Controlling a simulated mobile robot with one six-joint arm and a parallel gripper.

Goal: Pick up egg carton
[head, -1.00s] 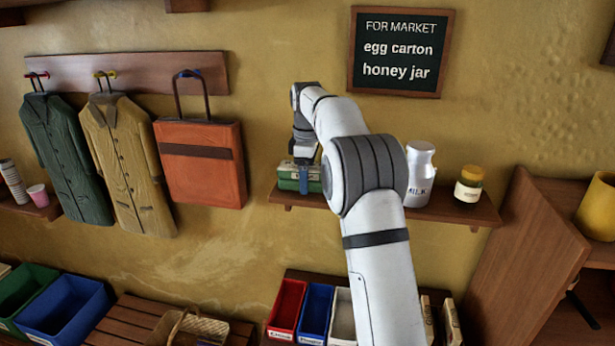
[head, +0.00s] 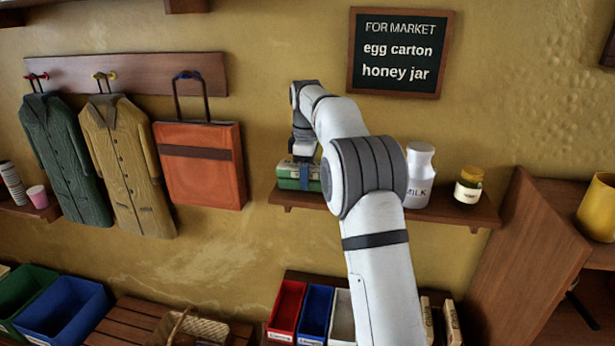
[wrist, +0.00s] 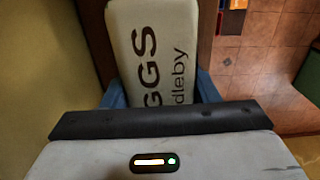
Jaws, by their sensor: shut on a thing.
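The egg carton (head: 290,184) is a green box with a pale lid, at the left end of the wall shelf (head: 352,204). In the wrist view its cream lid (wrist: 150,50) shows dark lettering, "GGS" and "dleby", partly cut off. My gripper (head: 304,174) reaches down over it from above. In the wrist view its blue fingers (wrist: 162,90) stand at both sides of the carton, shut on it. The carton appears still at shelf level; I cannot tell whether its base touches the shelf.
A milk bottle (head: 420,176) and a honey jar (head: 468,185) stand farther right on the shelf. Red and blue bins (head: 287,310) sit below. A sign (head: 400,52) hangs above.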

